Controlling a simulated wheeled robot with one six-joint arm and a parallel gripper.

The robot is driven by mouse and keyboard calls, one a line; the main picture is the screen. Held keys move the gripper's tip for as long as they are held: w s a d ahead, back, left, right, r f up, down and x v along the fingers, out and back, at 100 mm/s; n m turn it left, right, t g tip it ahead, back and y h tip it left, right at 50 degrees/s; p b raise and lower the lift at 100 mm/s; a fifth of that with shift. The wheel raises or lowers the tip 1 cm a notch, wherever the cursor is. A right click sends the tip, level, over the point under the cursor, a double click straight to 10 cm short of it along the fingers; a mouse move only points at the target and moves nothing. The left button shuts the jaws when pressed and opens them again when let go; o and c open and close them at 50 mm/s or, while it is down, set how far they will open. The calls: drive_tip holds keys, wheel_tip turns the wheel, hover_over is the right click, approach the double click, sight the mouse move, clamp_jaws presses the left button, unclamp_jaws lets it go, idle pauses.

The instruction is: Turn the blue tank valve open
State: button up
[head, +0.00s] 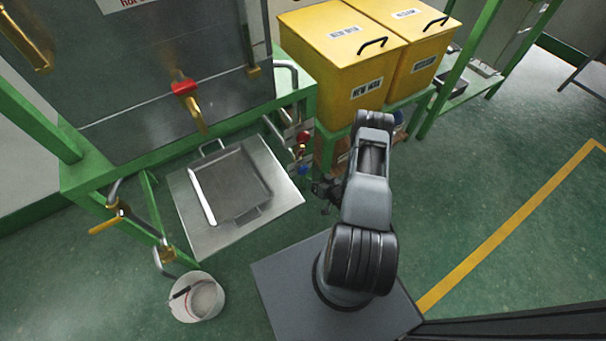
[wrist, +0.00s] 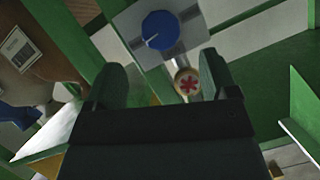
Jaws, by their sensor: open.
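A blue round knob (wrist: 160,30) with a white line across its face sits on a grey square plate in the wrist view, beyond my fingertips. In the head view a small blue part (head: 304,169) shows on the pipework at the tank's right side, below a red one (head: 303,137). My gripper (wrist: 160,78) is open and empty, its two fingers apart below the blue knob and not touching it. In the head view my gripper (head: 325,191) is small and dark, just right of the blue part; its fingertips are hard to make out.
A round part with a red star mark (wrist: 186,84) shows between my fingers, near the right one. Green frame bars (wrist: 75,40) run close by. The metal tank has a red-handled tap (head: 184,88). Yellow boxes (head: 340,50) stand behind; a white bucket (head: 198,298) stands on the floor.

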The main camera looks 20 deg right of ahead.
sight(305, 172)
drive_tip(key=b+x, duration=0.2)
drive_tip(key=x, duration=0.6)
drive_tip(key=shift+w+a+f, duration=0.1)
drive_tip(key=shift+w, duration=0.15)
drive_tip(key=shift+c, duration=0.3)
drive_tip(key=c, duration=0.9)
drive_tip(key=shift+f+m+y+b, duration=0.1)
drive_tip(key=shift+m+y+b, duration=0.2)
drive_tip(key=shift+m+b, duration=0.3)
drive_tip(key=o, duration=1)
drive_tip(key=shift+c, duration=0.2)
